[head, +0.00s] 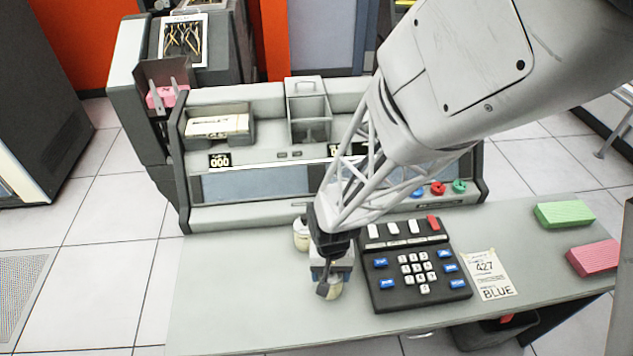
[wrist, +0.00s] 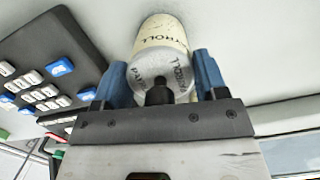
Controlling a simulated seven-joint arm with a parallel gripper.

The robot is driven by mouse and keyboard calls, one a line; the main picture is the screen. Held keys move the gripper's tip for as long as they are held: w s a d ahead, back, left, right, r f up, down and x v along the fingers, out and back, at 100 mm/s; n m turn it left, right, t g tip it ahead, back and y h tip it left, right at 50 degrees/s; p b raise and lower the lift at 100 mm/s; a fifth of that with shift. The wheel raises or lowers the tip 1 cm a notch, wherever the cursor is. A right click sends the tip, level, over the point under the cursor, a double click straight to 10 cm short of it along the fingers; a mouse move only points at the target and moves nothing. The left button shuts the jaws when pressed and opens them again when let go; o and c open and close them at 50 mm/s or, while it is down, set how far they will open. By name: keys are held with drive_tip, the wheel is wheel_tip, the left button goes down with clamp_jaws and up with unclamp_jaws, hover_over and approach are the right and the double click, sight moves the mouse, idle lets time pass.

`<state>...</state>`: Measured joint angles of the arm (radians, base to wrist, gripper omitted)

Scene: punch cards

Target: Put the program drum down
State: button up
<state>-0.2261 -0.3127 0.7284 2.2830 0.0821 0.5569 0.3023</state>
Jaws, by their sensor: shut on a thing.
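The program drum (wrist: 163,42) is a cream cylinder with a silver-grey end marked PAYROLL. In the wrist view it sits between the two blue fingers of my gripper (wrist: 162,72), which is shut on it. In the head view my gripper (head: 325,274) is low over the grey desk, left of the black keypad. The drum's cream side (head: 334,291) shows below the fingers there, partly covered by them. I cannot tell whether the drum touches the desk.
A second cream cylinder (head: 300,234) stands just behind my gripper, partly hidden. The black keypad (head: 415,264) is close on the right, with a paper card (head: 487,275) beyond it. Green (head: 564,214) and pink (head: 594,257) card stacks lie far right. The desk's front left (head: 225,300) is clear.

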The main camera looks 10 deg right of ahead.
drive_tip(key=shift+f, duration=0.1)
drive_tip(key=o, duration=1.1)
wheel_tip(320, 180, up, 12)
drive_tip(key=w, duration=0.1)
drive_tip(key=shift+w, duration=0.2)
drive_tip(key=shift+d, duration=0.1)
idle(0.5)
drive_tip(key=s+d+r+t, duration=0.2)
drive_tip(key=s+d+r, duration=0.2)
drive_tip(key=r, duration=0.6)
drive_tip(key=s+d+r+n+t, duration=0.1)
drive_tip(key=d+r, duration=0.4)
drive_tip(key=r, duration=0.5)
drive_tip(key=s+t, duration=0.1)
drive_tip(key=s, duration=0.1)
drive_tip(key=shift+s+r, duration=0.3)
drive_tip(key=shift+s, duration=0.05)
